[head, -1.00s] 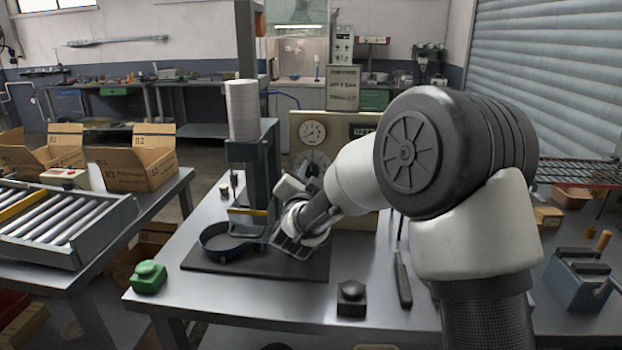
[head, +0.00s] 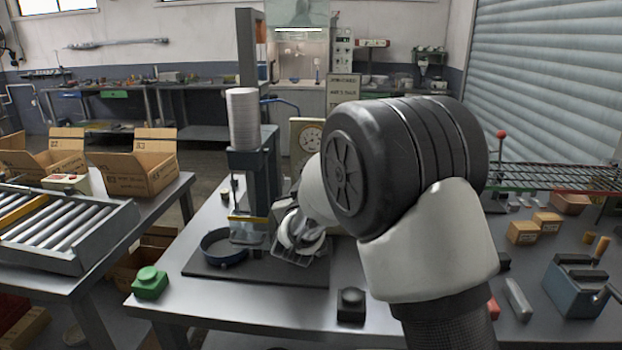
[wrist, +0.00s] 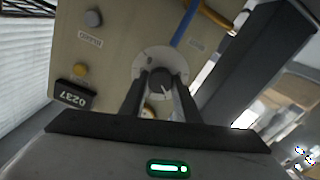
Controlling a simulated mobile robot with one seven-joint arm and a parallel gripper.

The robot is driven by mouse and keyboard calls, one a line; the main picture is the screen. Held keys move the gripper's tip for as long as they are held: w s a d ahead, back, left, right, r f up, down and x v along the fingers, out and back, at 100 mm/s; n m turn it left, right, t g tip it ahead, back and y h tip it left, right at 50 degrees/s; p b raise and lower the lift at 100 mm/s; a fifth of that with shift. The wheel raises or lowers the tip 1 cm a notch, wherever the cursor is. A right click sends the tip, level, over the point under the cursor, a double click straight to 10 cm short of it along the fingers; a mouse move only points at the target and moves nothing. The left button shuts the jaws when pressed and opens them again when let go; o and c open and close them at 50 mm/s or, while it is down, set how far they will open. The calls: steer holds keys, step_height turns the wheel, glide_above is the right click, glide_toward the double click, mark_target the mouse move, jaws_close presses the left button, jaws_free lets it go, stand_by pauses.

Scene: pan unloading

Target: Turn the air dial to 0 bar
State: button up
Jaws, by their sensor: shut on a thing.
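The air dial (wrist: 161,78) is a dark round knob on a pale scale disc, set in a beige panel (wrist: 110,50). It carries a light pointer mark, but the scale figures are too small to read. In the wrist view my gripper (wrist: 159,84) has its two dark fingers on either side of the knob, shut on it. In the head view my arm covers the dial and most of the panel. A round pressure gauge (head: 310,139) shows on the panel's upper left; its reading is unclear.
A press (head: 252,165) with a stack of pale discs (head: 242,115) stands left of my arm. A blue ring-shaped pan (head: 222,247) lies on a dark mat (head: 205,268). A green button (head: 149,282) and a black button (head: 351,305) sit near the table's front edge.

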steer(key=n+p, duration=0.6)
steer(key=n, duration=0.6)
steer(key=shift+n, duration=0.4)
stand_by(0.3)
steer(key=o, duration=1)
steer(key=shift+o, duration=0.2)
steer(key=s, duration=1.7)
steer(key=shift+s+a, duration=0.2)
steer(key=shift+a, duration=0.1)
